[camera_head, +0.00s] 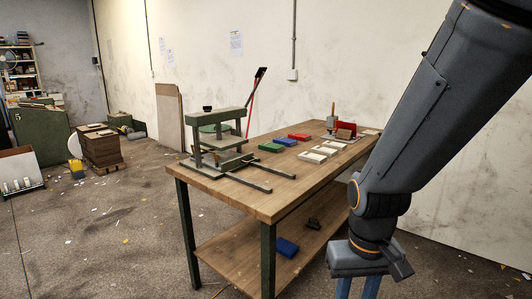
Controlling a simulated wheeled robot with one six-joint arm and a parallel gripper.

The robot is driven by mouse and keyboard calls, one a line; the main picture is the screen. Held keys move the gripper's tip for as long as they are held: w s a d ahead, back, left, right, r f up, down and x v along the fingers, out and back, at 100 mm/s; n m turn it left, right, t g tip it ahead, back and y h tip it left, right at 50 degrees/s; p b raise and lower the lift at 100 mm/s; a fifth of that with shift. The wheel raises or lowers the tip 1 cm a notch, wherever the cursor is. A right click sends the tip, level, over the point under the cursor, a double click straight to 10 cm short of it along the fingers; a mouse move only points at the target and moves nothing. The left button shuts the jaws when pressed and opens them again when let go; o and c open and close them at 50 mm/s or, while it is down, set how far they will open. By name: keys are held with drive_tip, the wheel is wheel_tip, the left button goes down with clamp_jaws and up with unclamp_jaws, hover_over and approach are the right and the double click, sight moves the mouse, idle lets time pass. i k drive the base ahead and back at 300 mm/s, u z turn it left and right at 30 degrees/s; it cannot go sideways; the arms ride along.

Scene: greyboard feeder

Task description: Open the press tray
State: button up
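The press (217,119) stands at the left end of the wooden workbench, with a green top beam, grey posts and a screw knob on top. Flat plates lie between its posts, and I cannot tell clearly which one is the tray. Two dark rails (249,183) run out from its base toward the right over the bench top, with bare wood between them. My gripper (358,288) hangs in front of the bench at the lower right, pointing down, well apart from the press. Its two blue fingers are apart with nothing seen between them; their tips are cut off by the frame's bottom edge.
The bench (290,200) carries green, blue and red blocks, pale blocks (312,156) and a small red-and-wood fixture (344,130). A blue block (287,248) lies on the lower shelf. A red-handled tool (252,105) rises behind the press.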

sight(224, 158)
drive_tip(key=u, duration=0.55)
drive_tip(key=k, duration=0.65)
drive_tip(key=u, duration=1)
drive_tip(key=i, duration=1.4)
drive_tip(key=z, duration=1)
drive_tip(key=i, duration=0.6)
drive_tip(key=z, duration=0.7)
